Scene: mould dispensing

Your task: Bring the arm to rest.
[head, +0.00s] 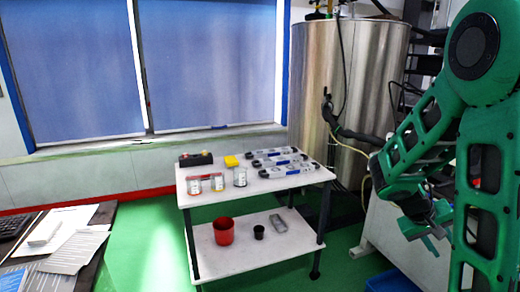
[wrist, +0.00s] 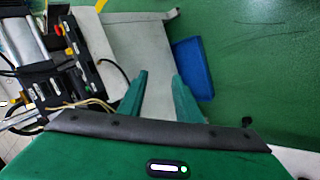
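My green arm is on the right side of the head view, bent with its forearm reaching left and the wrist hanging down. My gripper (head: 435,243) is at the arm's low end, right of the two-level white table and apart from it. In the wrist view my gripper (wrist: 160,76) shows two green fingers spread apart with nothing between them. It points down, with a pale surface and green floor below. The fingers touch nothing that I can make out.
The white table (head: 263,186) carries jars, a yellow item and several blue-and-grey tools. A red pot (head: 223,231) and a black cup (head: 259,232) stand on its lower shelf. A blue bin (wrist: 193,68) is on the floor near my gripper. A steel tank (head: 345,90) stands behind.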

